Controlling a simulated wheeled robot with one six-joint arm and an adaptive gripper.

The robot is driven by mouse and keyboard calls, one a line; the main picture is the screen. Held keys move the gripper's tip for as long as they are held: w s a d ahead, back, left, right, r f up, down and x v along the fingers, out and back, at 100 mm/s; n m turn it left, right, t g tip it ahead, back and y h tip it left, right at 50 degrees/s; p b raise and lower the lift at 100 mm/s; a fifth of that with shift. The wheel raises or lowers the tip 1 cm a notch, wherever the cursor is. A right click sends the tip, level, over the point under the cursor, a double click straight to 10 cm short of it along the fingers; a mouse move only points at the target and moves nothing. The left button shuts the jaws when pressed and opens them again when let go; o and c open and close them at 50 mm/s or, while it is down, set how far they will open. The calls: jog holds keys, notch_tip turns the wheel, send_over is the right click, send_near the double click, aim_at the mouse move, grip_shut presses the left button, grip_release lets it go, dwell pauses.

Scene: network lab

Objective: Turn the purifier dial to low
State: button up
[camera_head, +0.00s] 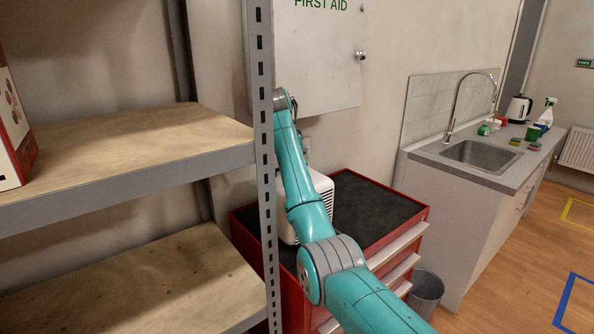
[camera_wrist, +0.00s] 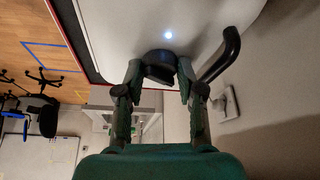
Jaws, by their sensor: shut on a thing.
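The purifier (camera_head: 325,190) is a white, vented box on the black top of a red drawer cabinet. My arm hides much of it in the head view. In the wrist view its pale top (camera_wrist: 115,30) fills the upper middle, with a small lit white spot above the dial. The dark round dial (camera_wrist: 160,58) sits between the fingertips of my gripper (camera_wrist: 160,70), which is shut on it from both sides. The dial's marks cannot be read.
A black curved handle (camera_wrist: 222,58) rises close to the right finger. The red cabinet (camera_head: 412,222) stands beside a metal shelf post (camera_head: 264,150). A white first aid cabinet (camera_head: 325,60) hangs on the wall behind. A sink counter (camera_head: 480,172) is to the right.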

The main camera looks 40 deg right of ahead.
jog(key=shift+m, duration=0.5)
jog(key=o, duration=1.1)
jog(key=shift+o, duration=0.2)
